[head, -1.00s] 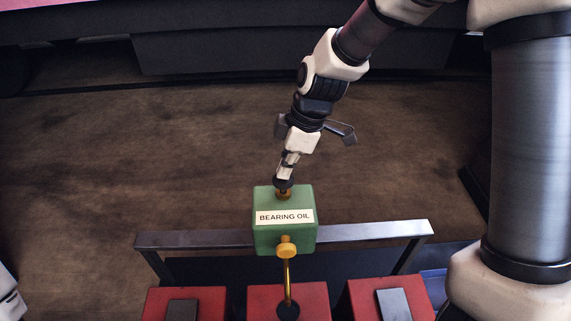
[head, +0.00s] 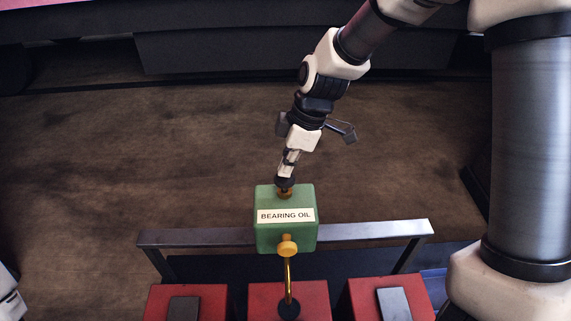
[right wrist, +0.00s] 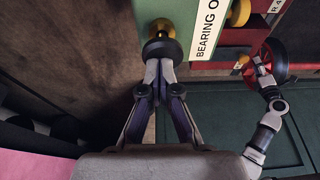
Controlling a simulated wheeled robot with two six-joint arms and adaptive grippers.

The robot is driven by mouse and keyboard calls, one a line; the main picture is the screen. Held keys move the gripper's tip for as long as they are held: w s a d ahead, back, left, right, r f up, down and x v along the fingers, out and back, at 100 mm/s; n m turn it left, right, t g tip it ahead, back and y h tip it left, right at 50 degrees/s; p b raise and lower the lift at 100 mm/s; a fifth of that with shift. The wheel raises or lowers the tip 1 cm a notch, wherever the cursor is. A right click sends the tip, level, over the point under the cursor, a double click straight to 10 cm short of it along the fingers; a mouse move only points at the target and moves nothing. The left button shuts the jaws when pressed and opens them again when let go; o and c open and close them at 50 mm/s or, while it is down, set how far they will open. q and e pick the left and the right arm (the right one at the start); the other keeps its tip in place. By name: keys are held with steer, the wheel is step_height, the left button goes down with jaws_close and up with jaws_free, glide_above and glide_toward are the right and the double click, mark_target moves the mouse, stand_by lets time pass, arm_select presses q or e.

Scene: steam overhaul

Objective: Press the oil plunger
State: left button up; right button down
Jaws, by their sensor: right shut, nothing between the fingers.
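The green oil box (head: 287,238) labelled "BEARING OIL" sits on a metal rail. The plunger (head: 285,184) stands on top of it, with a dark knob above a brass collar. My right gripper (head: 287,173) is shut and empty, its fingertips at the knob from above. In the right wrist view the closed fingertips (right wrist: 160,68) meet the dark and brass plunger (right wrist: 161,46); exact contact is hard to tell. My left gripper (right wrist: 263,68) shows in the right wrist view in front of a red wheel (right wrist: 277,61); its fingers are too small to judge.
The metal rail (head: 375,231) runs behind the red blocks (head: 187,293) at the bottom. A brass knob (head: 287,246) and thin pipe (head: 288,277) are on the box's front. The brown floor (head: 130,160) beyond is clear.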

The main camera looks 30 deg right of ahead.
mark_target(292, 178)
steer(key=v, duration=0.1)
steer(key=b+v, duration=0.1)
steer(key=v, duration=0.2)
steer(key=shift+s+a+r+b, duration=0.15)
steer(key=shift+s+r+b, duration=0.1)
steer(key=shift+r+b, duration=0.2)
arm_select(q)
steer(key=shift+s+a+f+b, duration=0.1)
steer(key=shift+s+f+b, duration=0.2)
steer(key=shift+f+b, duration=0.2)
arm_select(e)
steer(key=v, duration=0.6)
steer(key=shift+r, duration=0.2)
arm_select(q)
steer(key=shift+w, duration=0.1)
arm_select(e)
steer(key=shift+w, duration=0.15)
